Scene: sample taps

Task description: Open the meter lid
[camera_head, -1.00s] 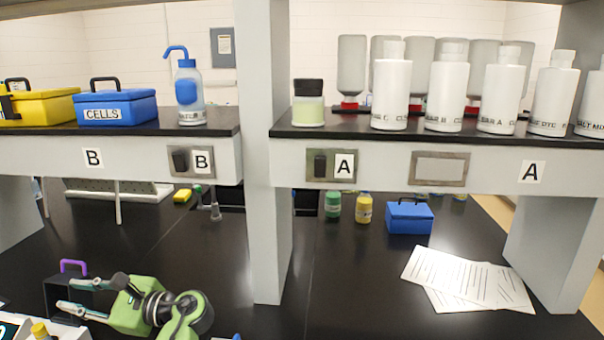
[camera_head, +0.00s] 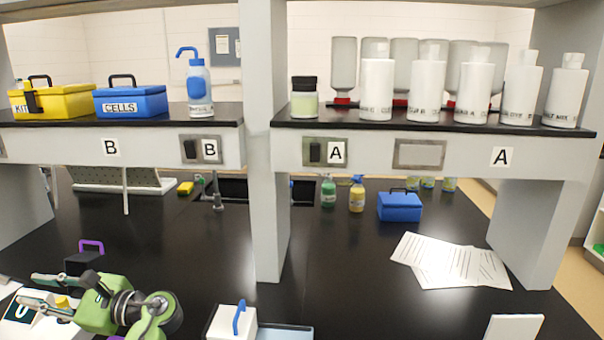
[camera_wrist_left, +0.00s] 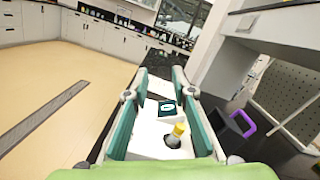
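My left gripper (camera_head: 30,290) is open and empty at the lower left of the head view. In the left wrist view its teal fingers stand apart (camera_wrist_left: 159,88). Between and beyond them is a white device with a dark display (camera_wrist_left: 168,108); its display also shows in the head view (camera_head: 20,308). A yellow-capped item (camera_wrist_left: 179,129) is on or by the device. A dark box with a purple handle (camera_head: 91,246) stands behind the gripper; the handle shows at right in the wrist view (camera_wrist_left: 243,124). A white box with a blue handle (camera_head: 238,318) is at bottom centre. I cannot tell which part is the meter lid.
A grey post (camera_head: 268,200) and the shelf (camera_head: 420,155) with white bottles stand ahead. A blue case (camera_head: 400,207) and papers (camera_head: 450,262) lie on the black bench, right of the post. The bench behind the gripper is mostly clear.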

